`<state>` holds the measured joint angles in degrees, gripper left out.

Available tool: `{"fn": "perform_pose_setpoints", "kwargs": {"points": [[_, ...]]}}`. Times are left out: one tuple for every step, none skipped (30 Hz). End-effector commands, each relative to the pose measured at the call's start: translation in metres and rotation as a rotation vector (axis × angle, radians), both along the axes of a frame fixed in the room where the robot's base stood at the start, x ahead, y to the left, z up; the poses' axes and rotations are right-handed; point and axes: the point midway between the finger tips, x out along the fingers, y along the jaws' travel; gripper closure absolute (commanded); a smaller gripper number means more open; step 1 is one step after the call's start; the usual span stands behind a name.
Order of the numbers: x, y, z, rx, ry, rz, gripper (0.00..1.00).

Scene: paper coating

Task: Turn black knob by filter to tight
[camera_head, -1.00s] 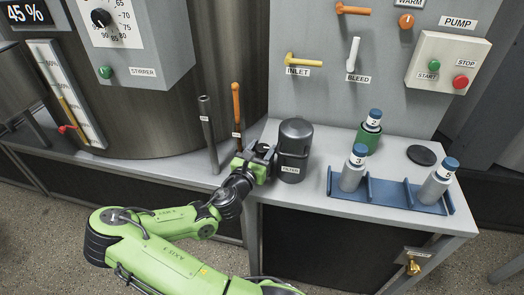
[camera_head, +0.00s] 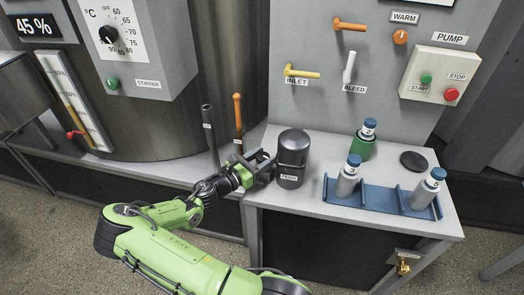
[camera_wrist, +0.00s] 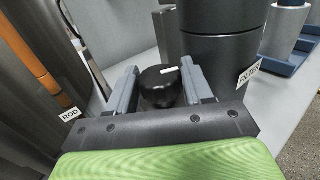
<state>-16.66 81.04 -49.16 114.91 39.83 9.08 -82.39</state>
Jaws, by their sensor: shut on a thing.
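The black knob (camera_wrist: 158,90) is round with a white mark on top. In the wrist view it sits between the two grey fingers of my gripper (camera_wrist: 162,90), which is shut on it. The mark runs nearly across the picture. The dark cylindrical filter (camera_head: 292,158) stands on the bench just right of my gripper (camera_head: 265,160) in the head view. In the wrist view the filter (camera_wrist: 222,45) rises close behind and right of the right finger. In the head view the knob is hard to make out among the fingers.
Two upright rods, grey (camera_head: 209,135) and orange (camera_head: 238,120), stand left of my gripper. A blue rack (camera_head: 380,200) with bottles, a green holder (camera_head: 362,147) and a black disc (camera_head: 413,161) lie right of the filter. The inlet lever (camera_head: 300,73) is above.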

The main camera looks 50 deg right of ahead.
Motion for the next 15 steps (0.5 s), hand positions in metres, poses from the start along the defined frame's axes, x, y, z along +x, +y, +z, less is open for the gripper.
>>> {"fn": "perform_pose_setpoints", "kwargs": {"points": [[0.0021, -0.0009, 0.0032, -0.002, -0.003, -0.041, 0.8], [0.0022, -0.0012, 0.0029, -0.002, -0.004, -0.069, 0.8], [0.0023, -0.0012, 0.0025, -0.003, -0.003, -0.107, 0.8], [0.0022, -0.0012, 0.0022, -0.003, -0.003, -0.137, 0.8], [0.0022, -0.0014, 0.0018, -0.003, -0.002, -0.165, 0.8], [0.0022, -0.0016, 0.0015, -0.005, -0.003, -0.204, 0.8], [0.0026, -0.0016, 0.0013, -0.004, -0.002, -0.231, 0.8], [0.0024, -0.0017, 0.0012, -0.006, -0.003, -0.261, 0.8], [0.0022, -0.0021, 0.0007, -0.005, -0.002, -0.3, 0.8], [0.0023, -0.0021, 0.0004, -0.006, -0.003, -0.328, 0.8], [0.0025, -0.0023, 0.0004, -0.007, -0.003, -0.356, 0.8], [0.0022, -0.0027, -0.0001, -0.007, -0.001, -0.395, 0.8], [0.0021, -0.0027, -0.0001, -0.008, -0.003, -0.424, 0.8], [0.0024, -0.0028, -0.0004, -0.007, -0.001, -0.452, 0.8], [0.0023, -0.0033, -0.0006, -0.008, -0.003, -0.49, 0.8]]}}
